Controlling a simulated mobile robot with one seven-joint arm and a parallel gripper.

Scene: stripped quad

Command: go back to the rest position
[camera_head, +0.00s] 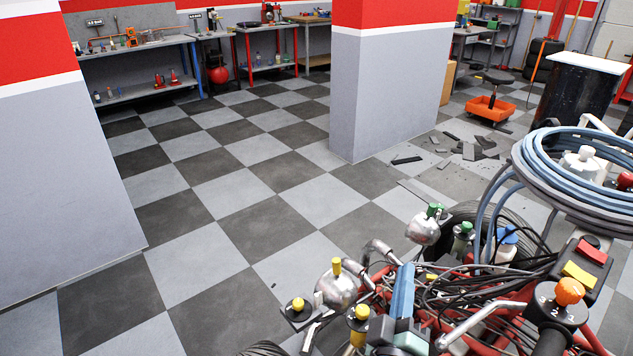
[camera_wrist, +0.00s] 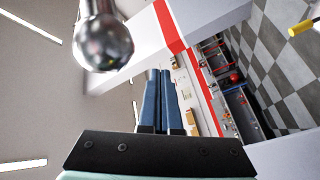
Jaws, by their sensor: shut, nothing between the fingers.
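My gripper (camera_wrist: 158,76) shows in the wrist view as two blue fingers side by side, closed together, with nothing between them. In the head view my gripper (camera_head: 405,270) is at the lower middle, pointing up among the parts of the stripped quad (camera_head: 470,315). A shiny silver knob-like part (camera_wrist: 105,42) hangs close to the camera, left of the fingers in the wrist view. In the head view a silver rounded part with a yellow cap (camera_head: 337,288) is left of my gripper. Cables and red frame tubes surround it; exact gaps cannot be told.
A coil of blue hose (camera_head: 570,150) is at the right. A red, white and grey pillar (camera_head: 385,90) stands mid-room, with dark broken pieces (camera_head: 470,150) beside it. Workbenches (camera_head: 140,45) line the back. The checkered floor (camera_head: 230,200) at the left is mostly clear.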

